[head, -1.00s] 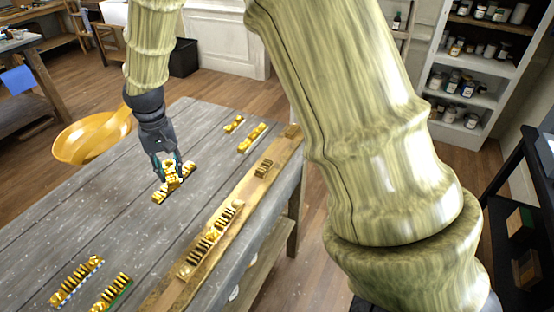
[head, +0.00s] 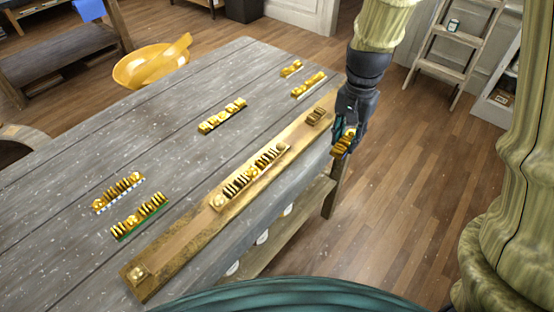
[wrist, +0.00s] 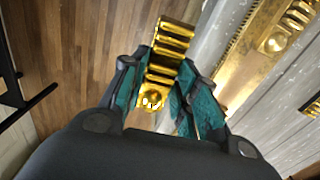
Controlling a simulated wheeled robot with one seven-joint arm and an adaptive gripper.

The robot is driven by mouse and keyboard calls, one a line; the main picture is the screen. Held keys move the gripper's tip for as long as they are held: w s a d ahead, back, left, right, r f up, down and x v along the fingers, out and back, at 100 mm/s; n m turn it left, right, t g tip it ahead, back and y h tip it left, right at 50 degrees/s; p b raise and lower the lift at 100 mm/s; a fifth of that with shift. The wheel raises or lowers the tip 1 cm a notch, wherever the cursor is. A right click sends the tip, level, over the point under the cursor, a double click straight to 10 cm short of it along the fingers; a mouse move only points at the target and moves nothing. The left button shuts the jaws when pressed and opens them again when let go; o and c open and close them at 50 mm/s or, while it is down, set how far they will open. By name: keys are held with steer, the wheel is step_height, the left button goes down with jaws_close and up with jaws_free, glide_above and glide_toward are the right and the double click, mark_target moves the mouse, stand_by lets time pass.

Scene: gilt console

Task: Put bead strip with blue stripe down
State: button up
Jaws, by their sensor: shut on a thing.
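My gripper (head: 347,122) is shut on a short gold bead strip (head: 343,143), just beyond the table's right edge and over the floor. In the wrist view the held bead strip (wrist: 170,55) stands out between the teal finger pads (wrist: 158,85), with ridged beads at its far end and a round bead near the pads. I cannot clearly tell the colour of any stripe on it. Another gold bead strip (head: 119,192) with a blue-and-white dashed edge lies on the grey table (head: 85,245), beside a strip with a green edge (head: 140,216).
More gold strips lie mid-table (head: 222,115) and at the far end (head: 309,84).

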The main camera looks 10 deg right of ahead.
steer(key=shift+s+d+f, duration=0.1)
steer(key=shift+s+d, duration=0.2)
steer(key=shift+s, duration=0.15)
steer(key=p, duration=0.4)
glide_above(299, 135)
steer(key=shift+w+f+m, duration=0.15)
steer(key=shift+f+m, duration=0.15)
steer(key=shift+f, duration=0.45)
steer(key=shift+f+p, duration=0.7)
steer(key=shift+f, duration=1.1)
steer(key=o, duration=1)
steer(key=shift+f, duration=0.1)
steer(key=shift+r+b, duration=1.45)
steer(key=shift+r, duration=4.7)
